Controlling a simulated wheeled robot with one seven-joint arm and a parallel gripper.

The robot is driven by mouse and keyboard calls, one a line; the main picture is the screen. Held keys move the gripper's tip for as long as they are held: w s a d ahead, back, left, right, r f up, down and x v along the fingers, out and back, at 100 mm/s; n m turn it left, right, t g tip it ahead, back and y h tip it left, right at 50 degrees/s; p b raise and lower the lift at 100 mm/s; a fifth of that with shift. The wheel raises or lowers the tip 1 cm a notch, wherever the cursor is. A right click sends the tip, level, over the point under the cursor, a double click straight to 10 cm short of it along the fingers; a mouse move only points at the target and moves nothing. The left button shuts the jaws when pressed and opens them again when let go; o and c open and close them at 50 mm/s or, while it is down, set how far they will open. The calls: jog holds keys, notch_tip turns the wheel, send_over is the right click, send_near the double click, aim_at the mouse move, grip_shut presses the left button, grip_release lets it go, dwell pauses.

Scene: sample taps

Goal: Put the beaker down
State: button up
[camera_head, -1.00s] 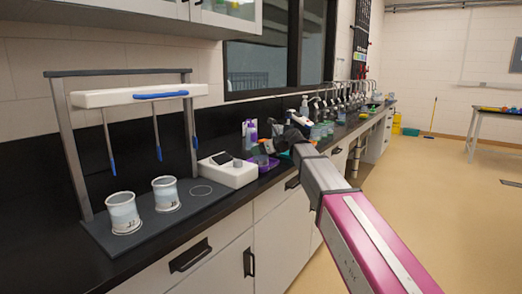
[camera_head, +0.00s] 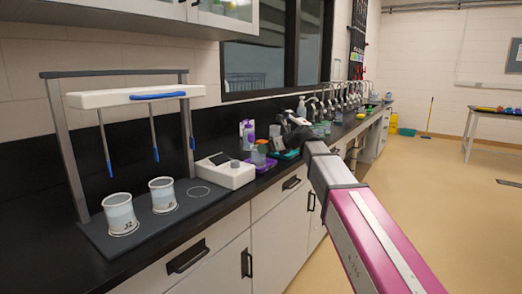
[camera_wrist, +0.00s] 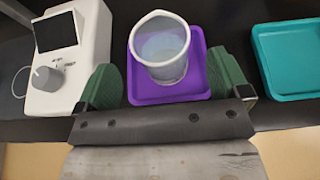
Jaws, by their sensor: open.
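A clear beaker (camera_wrist: 160,48) with pale bluish liquid stands upright on a purple tray (camera_wrist: 140,95) in the wrist view. My gripper (camera_wrist: 162,72) is open, with one green finger pad on each side of the beaker and a gap between each pad and the glass. In the head view the purple tray (camera_head: 264,166) lies on the counter just right of the white stirrer-like device, and my gripper (camera_head: 274,146) is beside it, small and partly hidden by my wrist.
A white device with a knob and screen (camera_wrist: 72,60) stands close on the left. A teal tray (camera_wrist: 290,65) lies to the right. A stand (camera_head: 130,97) with rods and two beakers (camera_head: 121,214) is farther left. Several taps (camera_head: 335,96) line the counter's far part.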

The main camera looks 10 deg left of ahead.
jog(key=v, duration=0.6)
jog(key=s+d+f+n+g+h, duration=0.1)
jog(key=s+d+f+n+h, duration=0.1)
jog(key=d+f+n, duration=0.5)
jog(key=s+d+f+h, duration=0.2)
jog(key=d+f+h, duration=0.15)
jog(key=f, duration=0.75)
jog(key=s+d+f+n+g+h, duration=0.1)
jog(key=d+f+n, duration=0.3)
jog(key=d+f, duration=0.4)
jog(key=s+d+f+n+g+h, duration=0.1)
jog(key=s+d+f+n+h, duration=0.2)
jog(key=s+d+f+n, duration=0.2)
jog(key=s+d+f+n+g+h, duration=0.2)
jog(key=s+d+f+n, duration=0.4)
jog(key=s+d+f, duration=0.4)
notch_tip(320, 180, down, 4)
jog(key=shift+s+d+f+n+h, duration=0.2)
jog(key=shift+d+n+h, duration=0.15)
jog(key=shift+h, duration=0.2)
